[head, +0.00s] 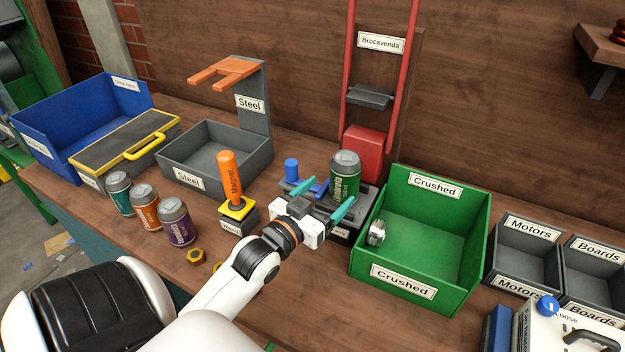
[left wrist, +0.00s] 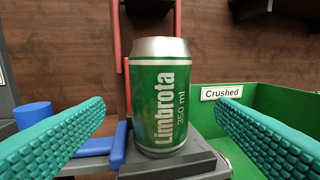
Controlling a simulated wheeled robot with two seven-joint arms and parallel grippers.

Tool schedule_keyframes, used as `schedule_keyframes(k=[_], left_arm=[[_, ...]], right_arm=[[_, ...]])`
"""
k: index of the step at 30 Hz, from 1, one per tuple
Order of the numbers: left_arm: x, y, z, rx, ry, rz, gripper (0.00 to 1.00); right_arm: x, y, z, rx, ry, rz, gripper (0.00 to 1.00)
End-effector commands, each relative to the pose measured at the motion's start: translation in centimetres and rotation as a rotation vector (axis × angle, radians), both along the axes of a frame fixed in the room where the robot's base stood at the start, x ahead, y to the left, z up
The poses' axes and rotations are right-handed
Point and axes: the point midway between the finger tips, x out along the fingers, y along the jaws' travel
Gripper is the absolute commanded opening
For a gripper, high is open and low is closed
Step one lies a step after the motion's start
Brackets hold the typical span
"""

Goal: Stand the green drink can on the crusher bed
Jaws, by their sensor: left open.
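In the left wrist view the fingers (left wrist: 160,125) show clear gaps to the can. My right gripper is not in view.
A green Crushed bin (head: 470,240) with a flattened can (head: 377,233) stands right of the crusher. An orange magnet (head: 230,178) on its holder is to the left. Teal, orange and purple cans (head: 177,222) stand further left. The red crusher frame (head: 362,152) rises behind.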

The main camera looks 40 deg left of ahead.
Motion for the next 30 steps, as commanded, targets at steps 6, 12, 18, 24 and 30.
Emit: schedule_keyframes(k=[6,12,18,24,30], left_arm=[[-3.7,-0.2,-0.2,0.0,0.002,0.0,0.79],[-4.8,-0.2,0.0,0.0,-0.001,0.0,0.79],[-4.8,-0.2,0.0,0.0,-0.001,0.0,0.79],[-4.8,-0.2,0.0,0.0,-0.001,0.0,0.79],[-4.8,-0.2,0.0,0.0,-0.001,0.0,0.79]], right_arm=[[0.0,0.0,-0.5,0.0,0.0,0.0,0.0],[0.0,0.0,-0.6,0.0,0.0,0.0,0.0],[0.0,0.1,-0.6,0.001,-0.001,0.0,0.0],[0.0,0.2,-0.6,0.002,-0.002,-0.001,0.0],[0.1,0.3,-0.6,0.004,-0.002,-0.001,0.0]])
